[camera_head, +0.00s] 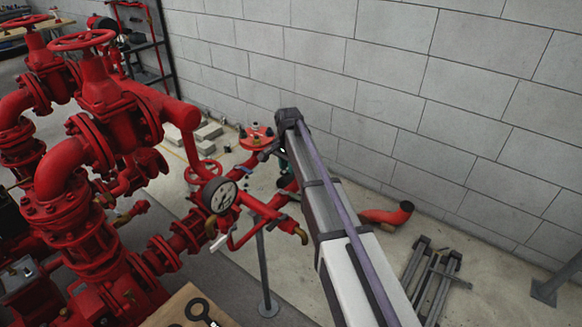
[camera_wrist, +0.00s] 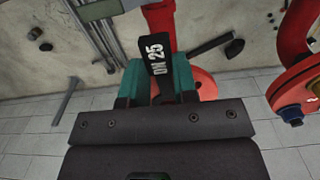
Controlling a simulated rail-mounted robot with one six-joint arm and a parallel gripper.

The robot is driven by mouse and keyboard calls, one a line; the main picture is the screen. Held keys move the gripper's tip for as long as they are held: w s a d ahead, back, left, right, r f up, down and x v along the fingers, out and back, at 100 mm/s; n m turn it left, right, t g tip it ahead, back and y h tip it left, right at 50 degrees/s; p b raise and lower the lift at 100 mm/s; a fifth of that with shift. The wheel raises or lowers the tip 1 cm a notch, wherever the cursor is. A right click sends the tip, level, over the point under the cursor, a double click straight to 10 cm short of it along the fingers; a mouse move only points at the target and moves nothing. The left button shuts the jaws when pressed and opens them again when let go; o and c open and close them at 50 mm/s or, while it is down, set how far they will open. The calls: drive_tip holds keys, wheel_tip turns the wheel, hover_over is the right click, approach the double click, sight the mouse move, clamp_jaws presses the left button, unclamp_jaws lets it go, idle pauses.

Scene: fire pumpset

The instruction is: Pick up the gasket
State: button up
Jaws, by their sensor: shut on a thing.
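My gripper (camera_wrist: 157,84) is shut on a black tab marked "DN 25", the visible part of the gasket (camera_wrist: 154,55). The tab stands up between the two teal fingers in the wrist view. The rest of the gasket is hidden there. In the head view my gripper (camera_head: 285,166) is mostly hidden behind my arm, to the right of a round red flange (camera_head: 257,138). I cannot make out the held gasket in that view. A similar black ring with a tab (camera_head: 198,309) lies on a wooden tabletop (camera_head: 172,311) at the bottom edge.
Red pump pipes and valves (camera_head: 85,170) fill the left, with a pressure gauge (camera_head: 220,195) near the middle. A red flange with bolts (camera_wrist: 296,88) shows right in the wrist view. A red pipe elbow (camera_head: 388,214) and grey metal parts (camera_head: 432,280) lie on the floor. A block wall (camera_head: 420,110) stands behind.

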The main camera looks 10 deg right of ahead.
wheel_tip(320, 180, up, 16)
drive_tip(key=p, duration=1.6)
